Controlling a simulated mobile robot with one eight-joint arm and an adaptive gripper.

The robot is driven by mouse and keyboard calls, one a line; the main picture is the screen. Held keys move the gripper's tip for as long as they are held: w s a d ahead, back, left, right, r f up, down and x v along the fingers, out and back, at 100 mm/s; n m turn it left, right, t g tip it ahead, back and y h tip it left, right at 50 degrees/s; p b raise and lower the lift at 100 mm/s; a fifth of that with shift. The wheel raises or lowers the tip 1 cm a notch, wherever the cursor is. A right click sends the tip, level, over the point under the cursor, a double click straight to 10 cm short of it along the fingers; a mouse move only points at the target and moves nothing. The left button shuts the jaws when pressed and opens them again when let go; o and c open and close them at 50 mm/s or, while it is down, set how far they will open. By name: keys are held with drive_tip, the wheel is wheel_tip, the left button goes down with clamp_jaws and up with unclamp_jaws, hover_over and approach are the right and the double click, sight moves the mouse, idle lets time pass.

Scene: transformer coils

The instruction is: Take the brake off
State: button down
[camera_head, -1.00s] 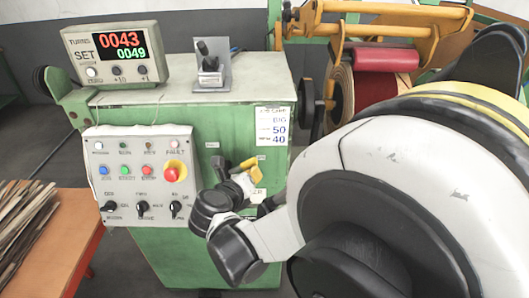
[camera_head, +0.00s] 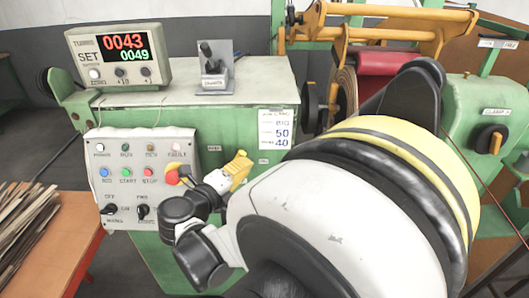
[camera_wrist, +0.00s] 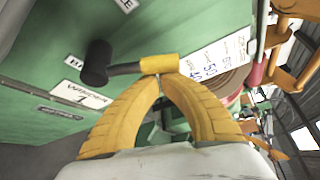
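A lever (camera_wrist: 158,64) with a yellow grip, a dark rod and a black round hub (camera_wrist: 97,63) stands out from the green cabinet face (camera_wrist: 45,45) in the wrist view.
The control panel (camera_head: 140,180) is just left of my gripper, with its red stop button (camera_head: 173,177) close to my wrist. A turns counter (camera_head: 118,56) and a small joystick (camera_head: 213,62) stand on the cabinet. A wooden table (camera_head: 75,235) with strips is at left.

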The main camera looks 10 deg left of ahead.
drive_tip(key=shift+s+a+r, duration=0.15)
drive_tip(key=shift+a+r, duration=0.3)
drive_tip(key=shift+a, duration=0.3)
drive_tip(key=shift+s+a+r, duration=0.15)
drive_tip(key=shift+a+r, duration=0.3)
drive_tip(key=shift+a, duration=0.35)
